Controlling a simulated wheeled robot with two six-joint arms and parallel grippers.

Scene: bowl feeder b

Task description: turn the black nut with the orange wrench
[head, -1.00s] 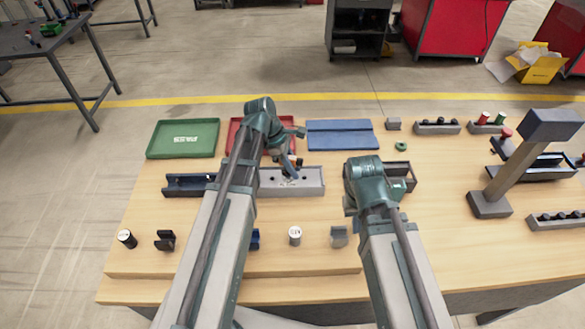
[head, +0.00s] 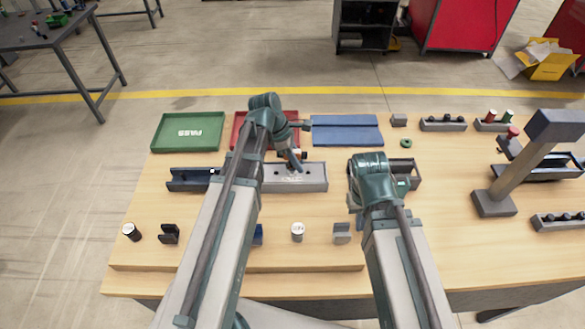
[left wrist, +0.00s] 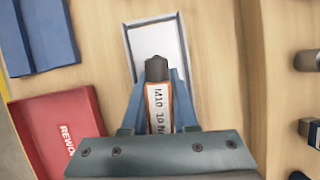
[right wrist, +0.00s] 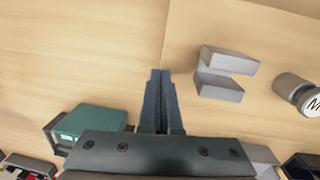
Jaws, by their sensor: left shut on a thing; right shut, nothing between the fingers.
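The orange wrench (left wrist: 158,105) is in the left wrist view, with a white label and a dark grey tip. My left gripper (left wrist: 157,88) is shut on it. The tip points over a grey-rimmed, light-floored tray (left wrist: 131,50). In the head view, my left gripper (head: 294,160) is over this grey tray (head: 312,185). I cannot clearly make out the black nut; whether the wrench tip touches it is hidden. My right gripper (right wrist: 160,80) is shut and empty, over bare wood beside a grey notched block (right wrist: 222,75).
A red tray (head: 240,125), a blue mat (head: 345,130) and a green tray (head: 187,131) lie behind. A teal box (right wrist: 90,120) sits near my right gripper. A grey stand (head: 515,165) rises at right.

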